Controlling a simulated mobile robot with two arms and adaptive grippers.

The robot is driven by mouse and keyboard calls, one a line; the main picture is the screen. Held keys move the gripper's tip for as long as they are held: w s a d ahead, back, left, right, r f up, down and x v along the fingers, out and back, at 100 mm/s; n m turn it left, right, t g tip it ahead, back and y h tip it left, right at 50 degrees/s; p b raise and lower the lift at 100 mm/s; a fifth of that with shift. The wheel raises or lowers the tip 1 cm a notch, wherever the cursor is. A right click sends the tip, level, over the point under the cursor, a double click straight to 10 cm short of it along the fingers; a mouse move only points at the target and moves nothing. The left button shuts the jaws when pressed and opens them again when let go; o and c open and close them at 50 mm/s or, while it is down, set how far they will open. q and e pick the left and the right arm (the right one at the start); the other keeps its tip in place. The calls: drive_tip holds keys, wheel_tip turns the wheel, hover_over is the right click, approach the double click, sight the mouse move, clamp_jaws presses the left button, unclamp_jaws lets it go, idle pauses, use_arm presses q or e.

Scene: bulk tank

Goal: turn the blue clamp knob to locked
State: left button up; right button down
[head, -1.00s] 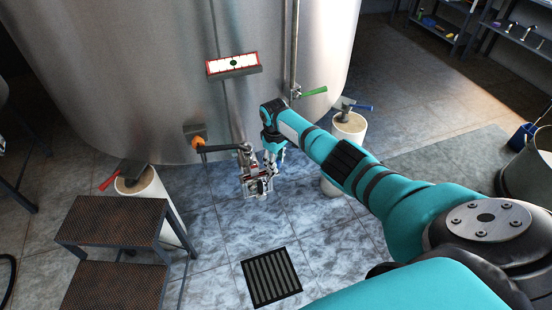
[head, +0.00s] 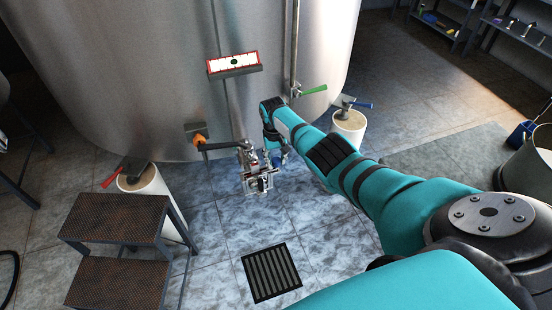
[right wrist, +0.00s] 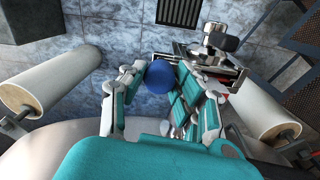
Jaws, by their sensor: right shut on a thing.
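The blue clamp knob (right wrist: 173,77) is a round blue ball in the right wrist view, between the fingers of my right gripper (right wrist: 163,76). The fingers are shut on it from both sides. The metal clamp fitting (right wrist: 218,48) lies just beyond the knob, upper right. In the head view the fitting (head: 258,178) hangs low in front of the tank, and my right gripper (head: 275,160) is at its right side. There the knob is too small and covered to make out well. The knob's turn position cannot be read. My left gripper is not in view.
The steel tank (head: 140,70) fills the back. A pipe with an orange-collared valve (head: 199,142) is left of the fitting. A green lever (head: 314,91) is above my arm. A dark step stool (head: 115,220) stands at left. A floor grate (head: 270,273) lies in front, with clear tiles around.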

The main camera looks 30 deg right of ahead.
sight(275, 160)
drive_tip(key=shift+w+r, duration=0.1)
drive_tip(key=shift+r, duration=0.05)
idle(0.3)
drive_tip(key=c, duration=0.9)
unclamp_jaws()
drive_tip(key=shift+c, duration=0.2)
wheel_tip(275, 160, up, 12)
drive_tip(key=shift+a, duration=0.2)
